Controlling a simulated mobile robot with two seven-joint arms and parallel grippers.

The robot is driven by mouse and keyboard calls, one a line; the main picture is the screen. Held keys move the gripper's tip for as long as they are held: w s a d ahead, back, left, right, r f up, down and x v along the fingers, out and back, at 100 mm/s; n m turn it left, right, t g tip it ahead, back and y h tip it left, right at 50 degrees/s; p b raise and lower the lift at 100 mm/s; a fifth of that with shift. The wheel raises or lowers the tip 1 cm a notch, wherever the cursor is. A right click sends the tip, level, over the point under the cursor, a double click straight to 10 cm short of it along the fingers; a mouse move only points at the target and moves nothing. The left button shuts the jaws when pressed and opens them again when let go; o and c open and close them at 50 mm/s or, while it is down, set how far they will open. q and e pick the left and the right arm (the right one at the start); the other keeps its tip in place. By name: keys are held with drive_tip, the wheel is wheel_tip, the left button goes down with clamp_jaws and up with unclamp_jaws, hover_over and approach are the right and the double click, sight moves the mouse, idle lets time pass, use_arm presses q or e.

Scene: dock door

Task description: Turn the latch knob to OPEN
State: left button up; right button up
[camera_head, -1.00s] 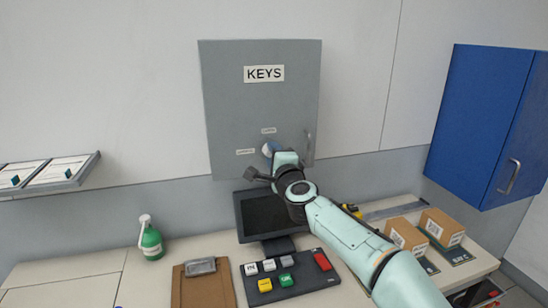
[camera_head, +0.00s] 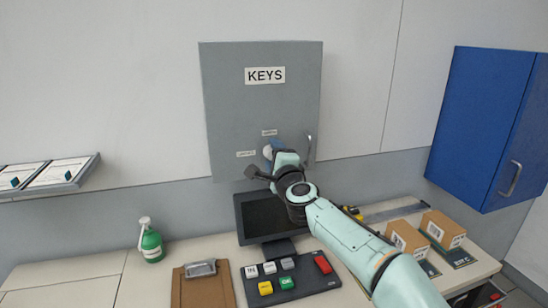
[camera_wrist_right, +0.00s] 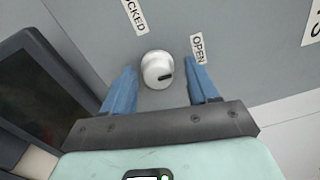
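The white round latch knob (camera_wrist_right: 157,70) is on the front of the grey KEYS cabinet (camera_head: 262,105). A dark mark shows on its right side in the right wrist view. The OPEN label (camera_wrist_right: 198,48) is up and right of the knob there, and the LOCKED label (camera_wrist_right: 134,15), partly cut off, is up and left. My right gripper (camera_wrist_right: 162,80) is open, its blue fingers on either side of the knob with gaps showing, so it is not gripping. In the head view the right gripper (camera_head: 271,152) partly hides the knob. My left gripper is not in view.
A dark monitor (camera_head: 264,215) stands just below the cabinet, close to my right wrist. The cabinet handle (camera_head: 308,147) is right of the knob. A button panel (camera_head: 305,278), a clipboard (camera_head: 203,293) and boxes (camera_head: 441,228) are on the desk. A blue wall cabinet (camera_head: 485,125) hangs at right.

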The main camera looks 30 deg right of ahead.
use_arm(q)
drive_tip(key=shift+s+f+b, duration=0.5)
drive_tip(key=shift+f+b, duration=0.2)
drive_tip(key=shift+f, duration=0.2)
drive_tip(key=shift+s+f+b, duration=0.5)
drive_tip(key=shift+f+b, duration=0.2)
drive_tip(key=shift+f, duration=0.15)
use_arm(e)
drive_tip(key=v, duration=1.3)
drive_tip(key=shift+s, duration=0.25)
drive_tip(key=shift+f, duration=0.1)
